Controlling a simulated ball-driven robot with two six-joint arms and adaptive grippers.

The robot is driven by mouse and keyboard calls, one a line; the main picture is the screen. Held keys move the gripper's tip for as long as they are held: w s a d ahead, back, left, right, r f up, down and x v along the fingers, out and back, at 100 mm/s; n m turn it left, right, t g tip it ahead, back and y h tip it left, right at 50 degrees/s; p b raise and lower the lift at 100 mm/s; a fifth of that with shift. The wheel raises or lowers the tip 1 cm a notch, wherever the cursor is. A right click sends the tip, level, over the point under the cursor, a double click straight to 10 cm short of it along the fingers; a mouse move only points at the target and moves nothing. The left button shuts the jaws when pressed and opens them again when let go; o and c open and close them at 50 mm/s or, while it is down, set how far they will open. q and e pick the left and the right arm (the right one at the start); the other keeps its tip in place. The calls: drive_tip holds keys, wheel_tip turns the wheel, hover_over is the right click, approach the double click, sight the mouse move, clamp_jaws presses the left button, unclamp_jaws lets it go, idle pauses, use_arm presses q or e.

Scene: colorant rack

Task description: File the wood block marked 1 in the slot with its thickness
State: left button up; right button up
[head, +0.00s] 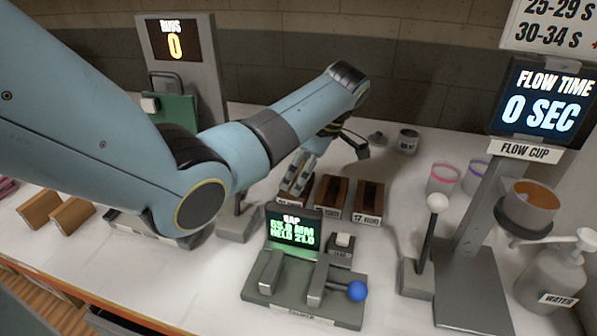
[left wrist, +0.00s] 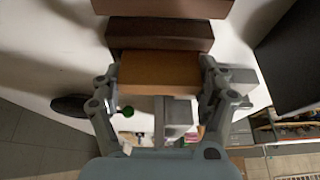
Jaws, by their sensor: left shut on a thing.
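My left gripper (head: 330,158) reaches over the left end of a row of three labelled slots. In the left wrist view my gripper (left wrist: 160,90) is shut on an orange-brown wood block (left wrist: 160,73), a finger at each side. No number shows on it. The left slot (head: 293,190) is partly covered by my fingers. The middle slot (head: 331,194) and right slot (head: 368,198) look dark brown inside; the right label seems to read 17. Whether the held block is above or inside the left slot I cannot tell. My right gripper is not in view.
A gauge (head: 292,235) reads gap 65.0 mm, held 21.0, in front of the slots. Two wood blocks, one left (head: 38,209) and one right (head: 73,214), lie at far left. A lever (head: 432,230) and flow cup stand (head: 470,285) are at right.

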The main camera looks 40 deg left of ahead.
sight(301, 169)
use_arm(q)
drive_tip(key=shift+f, duration=0.2)
drive_tip(key=o, duration=1.2)
drive_tip(key=v, duration=0.5)
drive_tip(key=shift+w+b, duration=0.1)
drive_tip(key=shift+b, duration=0.2)
drive_tip(key=p+v, duration=0.5)
drive_tip(key=v, duration=0.2)
drive_tip(key=shift+r, duration=0.1)
